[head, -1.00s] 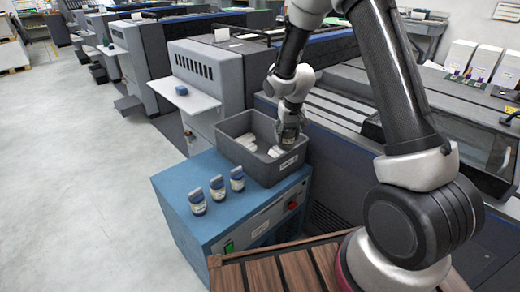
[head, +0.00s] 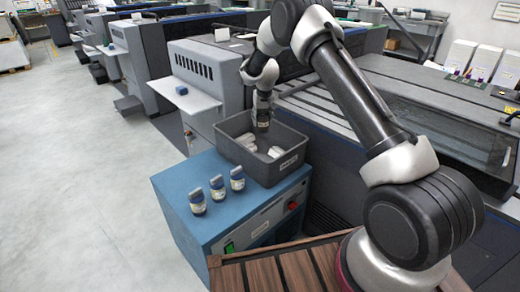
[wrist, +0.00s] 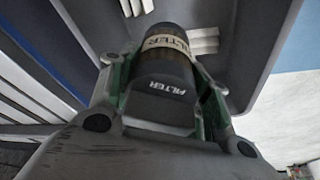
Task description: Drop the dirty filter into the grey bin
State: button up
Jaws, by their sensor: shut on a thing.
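My gripper (wrist: 162,92) is shut on the dirty filter (wrist: 167,50), a dark cylinder with a brownish body, a cream band and a dark cap marked FILTER. In the head view my gripper (head: 262,98) points down over the far part of the grey bin (head: 262,175), and the filter (head: 263,116) hangs below it at about rim height. Whether it touches anything in the bin cannot be told. The bin stands on the blue cabinet (head: 190,180); its grey inside also shows in the wrist view (wrist: 250,50).
White ribbed pieces (head: 276,152) lie in the bin. Three blue-capped filters (head: 217,188) stand in a row on the cabinet, left of the bin. A grey press (head: 330,130) stands close on the right. A small blue object (head: 181,90) lies on a white shelf.

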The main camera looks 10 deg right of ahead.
jog(key=shift+f, duration=2)
jog(key=o, duration=1.2)
jog(key=shift+c, duration=0.2)
jog(key=v, duration=1.2)
